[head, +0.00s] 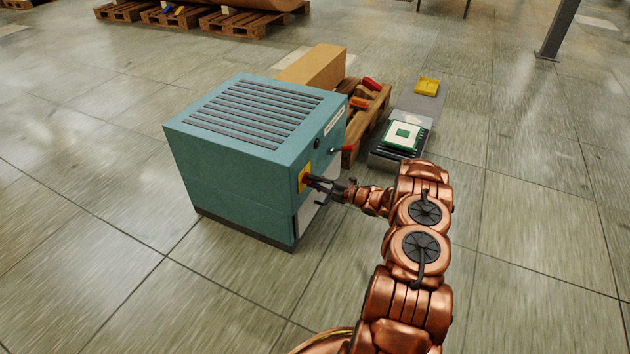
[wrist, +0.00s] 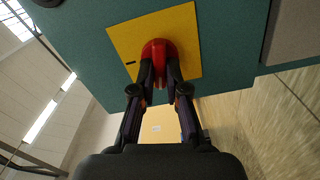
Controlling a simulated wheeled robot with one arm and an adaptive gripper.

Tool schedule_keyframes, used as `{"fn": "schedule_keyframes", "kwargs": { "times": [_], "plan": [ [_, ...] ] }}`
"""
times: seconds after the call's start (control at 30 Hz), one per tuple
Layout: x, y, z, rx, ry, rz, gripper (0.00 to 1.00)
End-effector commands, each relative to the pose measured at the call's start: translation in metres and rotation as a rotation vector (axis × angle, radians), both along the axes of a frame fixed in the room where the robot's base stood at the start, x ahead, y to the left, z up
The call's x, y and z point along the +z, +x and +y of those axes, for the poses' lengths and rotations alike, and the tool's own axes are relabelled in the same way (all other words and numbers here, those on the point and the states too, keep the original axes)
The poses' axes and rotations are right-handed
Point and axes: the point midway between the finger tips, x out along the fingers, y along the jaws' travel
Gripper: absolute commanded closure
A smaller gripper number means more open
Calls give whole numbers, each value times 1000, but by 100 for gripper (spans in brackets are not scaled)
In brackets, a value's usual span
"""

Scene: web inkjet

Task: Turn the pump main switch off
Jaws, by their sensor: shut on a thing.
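The pump main switch is a red rotary knob (wrist: 159,51) on a yellow plate (wrist: 186,27), fixed to the side of a teal cabinet (wrist: 228,45). In the head view the teal cabinet (head: 235,150) stands on the floor, and the yellow plate (head: 304,173) shows on its right-hand face. My gripper (wrist: 160,72) is at the knob, its two dark fingers shut on either side of it. In the head view my gripper (head: 316,181) reaches the plate from the right and hides most of the knob. A small dark mark shows on the plate left of the knob.
A red-handled lever (head: 342,149) sticks out of the same face, beyond my gripper. A wooden pallet (head: 372,118) with a cardboard box (head: 314,66) stands behind the cabinet. A green-and-white item (head: 403,136) and a yellow tray (head: 427,86) lie to the right. The floor in front is clear.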

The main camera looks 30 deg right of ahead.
Motion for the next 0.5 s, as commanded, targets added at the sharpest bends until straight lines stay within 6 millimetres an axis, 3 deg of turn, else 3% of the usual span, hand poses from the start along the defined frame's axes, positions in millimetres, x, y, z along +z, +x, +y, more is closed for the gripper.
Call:
{"fn": "schedule_keyframes", "kwargs": {
  "times": [0.5],
  "plan": [
    [-2,-1,2,4,-201,-121,100]
  ]
}}
